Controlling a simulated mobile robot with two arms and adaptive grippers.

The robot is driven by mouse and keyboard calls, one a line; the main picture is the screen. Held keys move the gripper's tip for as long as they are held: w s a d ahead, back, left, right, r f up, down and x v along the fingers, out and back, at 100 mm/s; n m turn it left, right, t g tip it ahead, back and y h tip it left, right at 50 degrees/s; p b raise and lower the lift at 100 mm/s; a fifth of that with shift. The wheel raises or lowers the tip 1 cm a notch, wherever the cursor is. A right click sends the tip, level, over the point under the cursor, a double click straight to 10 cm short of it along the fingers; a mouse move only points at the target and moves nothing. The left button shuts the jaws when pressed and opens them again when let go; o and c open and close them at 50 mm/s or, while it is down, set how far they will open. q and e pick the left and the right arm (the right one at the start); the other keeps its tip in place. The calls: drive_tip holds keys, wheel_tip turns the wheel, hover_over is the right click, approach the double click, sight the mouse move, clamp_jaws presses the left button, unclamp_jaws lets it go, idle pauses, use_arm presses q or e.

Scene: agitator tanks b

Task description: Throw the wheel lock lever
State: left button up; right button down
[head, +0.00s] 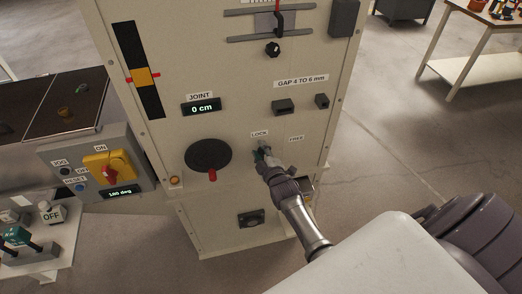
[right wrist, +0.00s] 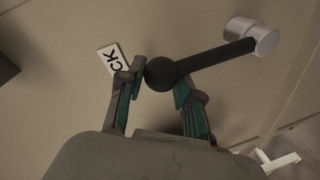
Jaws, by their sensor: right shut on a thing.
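The wheel lock lever (right wrist: 215,58) is a black rod with a ball knob, fixed to a silver hub at its upper right in the right wrist view. My right gripper (right wrist: 160,79) is shut on the ball knob, with one green-padded finger on each side. In the head view my right gripper (head: 262,154) is at the cabinet front, just below the LOCK label (head: 259,134); there it hides most of the lever. The FREE label (head: 296,139) is to its right. The black wheel (head: 208,155) with a red handle is to its left. My left gripper is out of view.
The cabinet (head: 220,70) carries a JOINT display (head: 201,107) reading 0 cm and small dark blocks under a gap label. A grey control box (head: 65,160) with a yellow and red switch stands at left. A white table (head: 448,65) stands at upper right. Floor right of the cabinet is open.

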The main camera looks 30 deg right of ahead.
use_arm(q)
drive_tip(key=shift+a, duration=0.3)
use_arm(e)
drive_tip(key=shift+s+d+f, duration=0.15)
drive_tip(key=shift+s+f, duration=0.15)
drive_tip(key=shift+f, duration=0.35)
drive_tip(key=c, duration=1)
unclamp_jaws()
drive_tip(key=shift+o, duration=1.4)
drive_tip(key=shift+w, duration=0.1)
drive_tip(key=shift+o, duration=0.5)
drive_tip(key=shift+w+d, duration=0.1)
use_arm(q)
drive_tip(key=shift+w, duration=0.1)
use_arm(e)
drive_tip(key=shift+r, duration=0.25)
drive_tip(key=shift+s+a, duration=0.2)
drive_tip(key=shift+s, duration=0.05)
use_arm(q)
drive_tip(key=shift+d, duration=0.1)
use_arm(e)
drive_tip(key=v, duration=1.1)
drive_tip(key=shift+s, duration=0.25)
